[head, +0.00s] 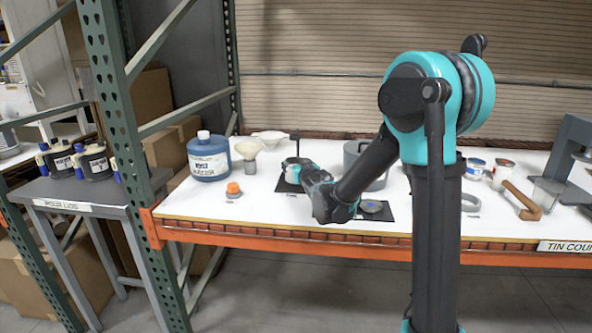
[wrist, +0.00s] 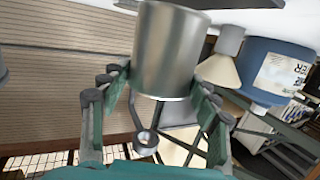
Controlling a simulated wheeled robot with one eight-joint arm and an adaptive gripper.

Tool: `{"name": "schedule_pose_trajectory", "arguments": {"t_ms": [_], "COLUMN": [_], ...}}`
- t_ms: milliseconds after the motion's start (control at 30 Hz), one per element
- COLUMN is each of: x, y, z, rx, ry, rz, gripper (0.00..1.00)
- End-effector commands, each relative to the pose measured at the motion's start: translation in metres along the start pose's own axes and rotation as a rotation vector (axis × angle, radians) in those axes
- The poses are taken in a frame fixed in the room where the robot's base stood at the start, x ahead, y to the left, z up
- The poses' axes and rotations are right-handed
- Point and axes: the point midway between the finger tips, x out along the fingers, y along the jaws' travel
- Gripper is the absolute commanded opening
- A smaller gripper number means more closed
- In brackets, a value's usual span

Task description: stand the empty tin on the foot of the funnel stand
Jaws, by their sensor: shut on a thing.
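The empty tin (wrist: 168,50) is a plain silver-grey cylinder between my gripper's fingers (wrist: 155,90) in the wrist view, which looks turned over, with the white tabletop at the top. My gripper is shut on its sides. In the head view the tin (head: 291,170) shows as a small grey shape at my gripper (head: 303,170), over the black foot (head: 284,186) of the funnel stand. The stand's thin post (head: 297,147) rises behind. Its ring (wrist: 145,139) shows beyond the tin in the wrist view. I cannot tell whether the tin touches the foot.
Left of the stand are a cream funnel-shaped piece (head: 248,151), a blue bottle (head: 208,158) and an orange-capped item (head: 233,190). A large grey pot (head: 353,160) stands to the right, behind my arm. White table is free at front left.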

Motion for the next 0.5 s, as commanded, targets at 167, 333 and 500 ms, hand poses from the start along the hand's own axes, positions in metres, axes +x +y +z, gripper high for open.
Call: {"name": "schedule_pose_trajectory", "arguments": {"t_ms": [167,333,500], "x": [0.003,0.003,0.003], "y": [0.0,0.0,0.0], "z": [0.018,0.019,0.022], "rx": [0.0,0.0,0.0], "ry": [0.0,0.0,0.0], "rz": [0.0,0.0,0.0], "gripper": [0.3,0.3,0.3]}}
